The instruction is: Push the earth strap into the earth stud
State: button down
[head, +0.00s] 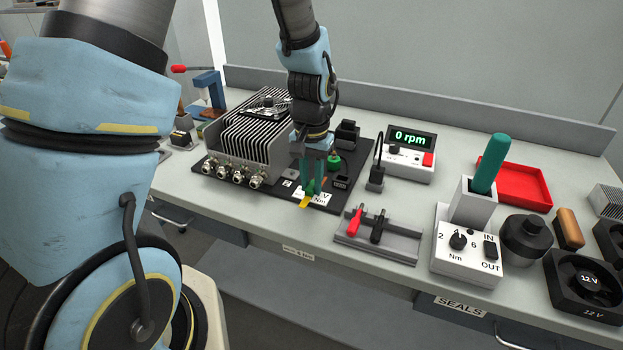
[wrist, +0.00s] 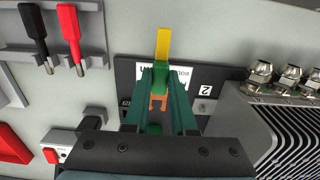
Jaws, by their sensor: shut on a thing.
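My gripper (head: 313,185) is shut on the earth strap, with its teal fingers on both sides of the strap's green body (wrist: 160,80). The strap's yellow tail (wrist: 163,45) points away from my gripper, and its orange forked end (wrist: 158,103) points back between the fingers. The yellow tail also shows in the head view (head: 305,202), over the front edge of the black plate. A green round post (head: 334,161), which looks like the earth stud, stands on the plate behind and right of the fingers. In the wrist view the post (wrist: 153,128) is partly hidden by my gripper, apart from the fork.
A finned metal box (head: 245,135) with several round connectors stands left of my gripper on the black plate (head: 227,183). Right are an rpm meter (head: 407,150), a grey rack with red and black probes (head: 375,237), and a torque box (head: 468,250). A red tray (head: 520,185) lies farther right.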

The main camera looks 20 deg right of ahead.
jog(key=shift+w+d+p, duration=0.55)
jog(key=shift+w+d, duration=1.4)
jog(key=shift+w, duration=0.1)
jog(key=shift+w+d+p, duration=0.5)
jog(key=shift+w+d, duration=0.9)
jog(key=shift+w, duration=0.15)
dwell(1.2)
jog(key=c, duration=0.7)
grip_release()
jog(key=shift+o, duration=0.2)
jog(key=shift+r, duration=0.1)
notch_tip(320, 180, up, 11)
jog(key=b, duration=0.3)
